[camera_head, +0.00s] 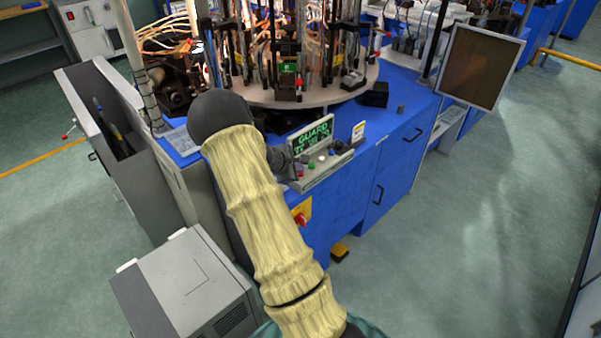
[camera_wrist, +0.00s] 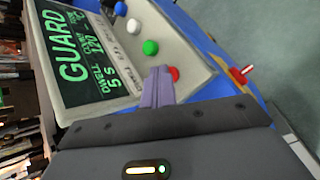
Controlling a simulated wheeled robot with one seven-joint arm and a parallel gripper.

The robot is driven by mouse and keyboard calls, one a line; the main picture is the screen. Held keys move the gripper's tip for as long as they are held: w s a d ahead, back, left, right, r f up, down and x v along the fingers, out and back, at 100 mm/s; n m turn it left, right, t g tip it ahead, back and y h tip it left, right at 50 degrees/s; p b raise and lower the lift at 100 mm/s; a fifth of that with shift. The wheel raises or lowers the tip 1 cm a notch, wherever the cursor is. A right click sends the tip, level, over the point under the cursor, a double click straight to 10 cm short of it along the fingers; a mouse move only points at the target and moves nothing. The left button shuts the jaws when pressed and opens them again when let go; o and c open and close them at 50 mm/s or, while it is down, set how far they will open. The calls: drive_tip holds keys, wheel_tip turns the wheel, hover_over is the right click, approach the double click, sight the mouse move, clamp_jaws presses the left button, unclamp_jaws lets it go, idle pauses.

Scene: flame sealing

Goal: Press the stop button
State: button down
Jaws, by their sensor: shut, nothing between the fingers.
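The control panel (camera_head: 325,172) is a grey sloped box on the blue machine. In the wrist view it has a column of buttons: blue (camera_wrist: 120,9), white (camera_wrist: 134,26), green (camera_wrist: 150,47) and red (camera_wrist: 174,73). My gripper (camera_wrist: 161,72) is shut and empty, with its fingertips just beside the red button in the picture. The fingers hide part of that button. I cannot tell whether they touch it. In the head view my gripper (camera_head: 282,160) is dark, partly covered by my arm, at the left end of the panel.
A display (camera_wrist: 85,55) reading GUARD and DWELL 5 S adjoins the buttons. A red switch (camera_wrist: 242,73) on a yellow plate lies beyond the panel edge. The round machine table (camera_head: 325,97) with upright tooling stands behind. A grey cabinet (camera_head: 185,285) stands at lower left.

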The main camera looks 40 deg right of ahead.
drive_tip(key=shift+r, duration=0.15)
drive_tip(key=shift+r+p, duration=0.65)
drive_tip(key=shift+r, duration=0.1)
wheel_tip(320, 180, up, 5)
drive_tip(key=p, duration=0.3)
drive_tip(key=shift+p, duration=0.4)
idle(0.7)
drive_tip(key=s+a+r+m+y, duration=0.3)
drive_tip(key=s+a, duration=0.3)
drive_tip(key=a, duration=0.4)
drive_tip(key=s+a+r+m+y, duration=0.3)
drive_tip(key=s+a, duration=0.4)
drive_tip(key=a, duration=0.4)
drive_tip(key=s+a+r+m+t+y, duration=0.1)
drive_tip(key=s+a+r+m+y, duration=0.2)
drive_tip(key=a, duration=0.8)
drive_tip(key=s+r+m+p, duration=0.1)
drive_tip(key=s+r+m, duration=0.1)
drive_tip(key=s, duration=0.2)
drive_tip(key=shift+a, duration=0.25)
